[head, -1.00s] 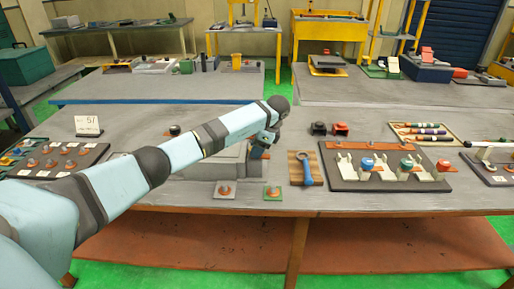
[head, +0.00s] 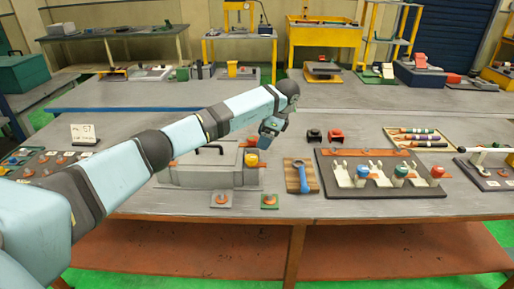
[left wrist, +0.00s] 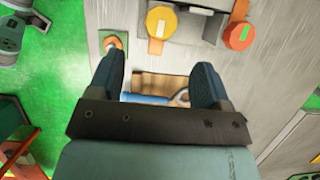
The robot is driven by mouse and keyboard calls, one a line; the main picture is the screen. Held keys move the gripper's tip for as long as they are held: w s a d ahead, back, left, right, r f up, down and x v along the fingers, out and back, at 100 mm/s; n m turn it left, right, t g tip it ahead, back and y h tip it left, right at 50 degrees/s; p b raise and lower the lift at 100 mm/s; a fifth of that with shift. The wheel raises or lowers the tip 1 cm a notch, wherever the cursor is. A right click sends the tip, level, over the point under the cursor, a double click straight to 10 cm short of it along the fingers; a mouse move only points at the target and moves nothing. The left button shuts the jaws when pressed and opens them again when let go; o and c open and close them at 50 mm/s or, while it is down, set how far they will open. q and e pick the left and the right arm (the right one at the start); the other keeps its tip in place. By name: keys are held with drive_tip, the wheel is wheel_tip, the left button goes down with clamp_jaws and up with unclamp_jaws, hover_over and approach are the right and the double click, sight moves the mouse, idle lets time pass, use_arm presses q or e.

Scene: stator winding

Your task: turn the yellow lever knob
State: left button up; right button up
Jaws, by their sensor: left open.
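The yellow lever knob (head: 251,160) is on the front right corner of a grey box-shaped fixture (head: 195,172). In the left wrist view the round yellow knob (left wrist: 161,22) with a pale stripe lies at the top, beyond my fingertips. An orange knob (left wrist: 238,36) with a green stripe is to its right. My left gripper (head: 266,138) is above and behind the yellow knob, apart from it. Its fingers (left wrist: 160,75) are spread wide with nothing between them. My right gripper is not in view.
A wooden block with a blue-handled tool (head: 302,176) lies right of the fixture. Two small pads (head: 269,202) sit in front. A dark board with white holders and coloured knobs (head: 380,188) is farther right. A sign (head: 85,133) stands at left.

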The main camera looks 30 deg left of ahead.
use_arm(q)
drive_tip(key=v, duration=0.4)
drive_tip(key=shift+w+d+r+p, duration=0.1)
drive_tip(key=shift+r+p, duration=0.1)
drive_tip(key=shift+p, duration=0.15)
